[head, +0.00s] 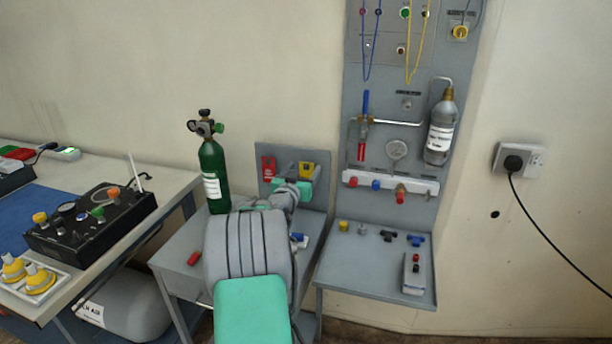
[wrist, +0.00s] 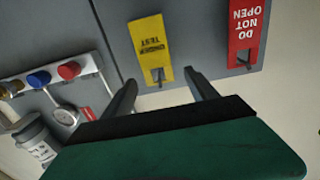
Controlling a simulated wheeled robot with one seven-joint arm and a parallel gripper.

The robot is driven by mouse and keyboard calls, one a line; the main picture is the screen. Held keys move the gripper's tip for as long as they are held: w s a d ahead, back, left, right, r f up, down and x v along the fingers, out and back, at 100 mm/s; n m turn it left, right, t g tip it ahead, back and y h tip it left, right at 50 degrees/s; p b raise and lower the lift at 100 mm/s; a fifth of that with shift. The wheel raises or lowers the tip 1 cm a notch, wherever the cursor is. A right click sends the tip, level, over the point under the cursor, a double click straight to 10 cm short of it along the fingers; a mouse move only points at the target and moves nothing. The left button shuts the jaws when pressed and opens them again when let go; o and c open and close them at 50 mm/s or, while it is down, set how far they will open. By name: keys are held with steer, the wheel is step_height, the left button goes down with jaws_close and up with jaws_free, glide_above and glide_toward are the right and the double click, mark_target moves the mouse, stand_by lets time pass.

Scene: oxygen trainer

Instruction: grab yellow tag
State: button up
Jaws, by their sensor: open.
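In the head view the yellow tag (head: 306,170) is on the small grey panel behind the table, right of a red tag (head: 268,168). My arm covers part of the area in front of it.
The red "DO NOT OPEN" tag (wrist: 248,28) hangs close beside the yellow one in the wrist view. A green cylinder (head: 214,175) stands left of the panel. A valve panel with a gauge (head: 396,150) and a grey bottle (head: 441,128) is to the right.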

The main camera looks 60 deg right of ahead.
steer(key=shift+d, duration=0.4)
steer(key=shift+c, duration=0.6)
steer(key=c, duration=1.3)
steer(key=shift+r, duration=0.15)
